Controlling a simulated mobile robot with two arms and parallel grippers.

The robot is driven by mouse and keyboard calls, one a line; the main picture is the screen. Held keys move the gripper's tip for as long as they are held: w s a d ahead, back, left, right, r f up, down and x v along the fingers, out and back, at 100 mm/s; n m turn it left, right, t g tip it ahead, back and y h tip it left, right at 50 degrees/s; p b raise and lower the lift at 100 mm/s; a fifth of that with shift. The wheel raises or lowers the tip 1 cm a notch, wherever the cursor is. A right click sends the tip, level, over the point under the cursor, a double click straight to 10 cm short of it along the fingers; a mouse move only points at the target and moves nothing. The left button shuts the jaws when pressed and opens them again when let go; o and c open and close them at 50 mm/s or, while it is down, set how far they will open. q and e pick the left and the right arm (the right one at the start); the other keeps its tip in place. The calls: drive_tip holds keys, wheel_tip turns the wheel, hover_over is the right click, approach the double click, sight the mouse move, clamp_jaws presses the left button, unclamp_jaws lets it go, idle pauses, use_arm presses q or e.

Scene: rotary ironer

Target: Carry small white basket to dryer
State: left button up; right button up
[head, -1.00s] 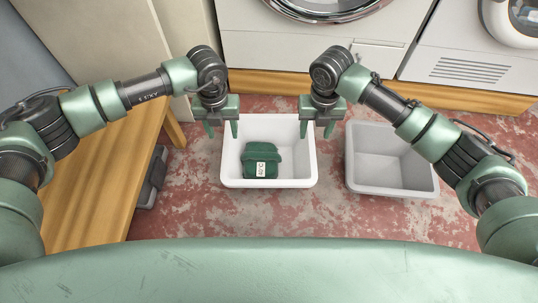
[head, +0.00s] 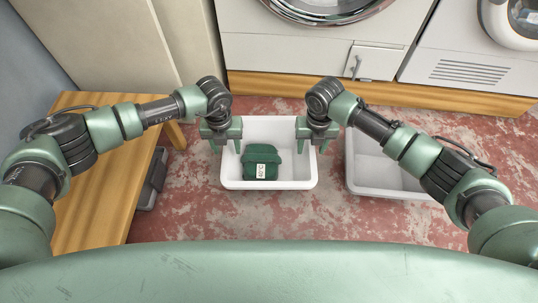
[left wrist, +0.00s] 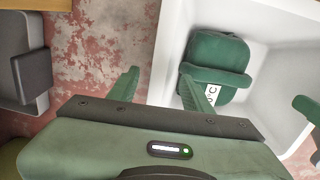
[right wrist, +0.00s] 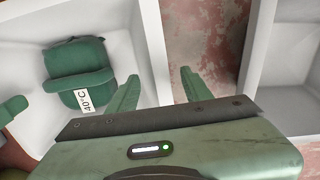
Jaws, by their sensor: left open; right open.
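A small white basket (head: 268,185) stands on the floor in front of me with a folded dark green cloth (head: 252,158) inside, bearing a white "40°C" tag. My left gripper (head: 227,150) is open at the basket's left wall; in the left wrist view its fingers (left wrist: 163,92) are on either side of the wall's rim. My right gripper (head: 312,148) is open at the right wall, and in the right wrist view its fingers (right wrist: 160,92) are on either side of that rim. Neither gripper is closed on it. Two front-loading machines stand behind; which is the dryer I cannot tell.
A second pale basket (head: 388,182) stands close on the right, partly behind my right arm. A wooden bench (head: 110,205) is at left, with a dark grey object (head: 152,180) beside it. The machines (head: 310,50) stand on a wooden plinth (head: 400,95). Red worn floor is free in front.

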use_arm(q)
clamp_jaws()
use_arm(e)
clamp_jaws()
use_arm(q)
drive_tip(key=shift+r, duration=0.15)
use_arm(e)
drive_tip(key=shift+r, duration=0.15)
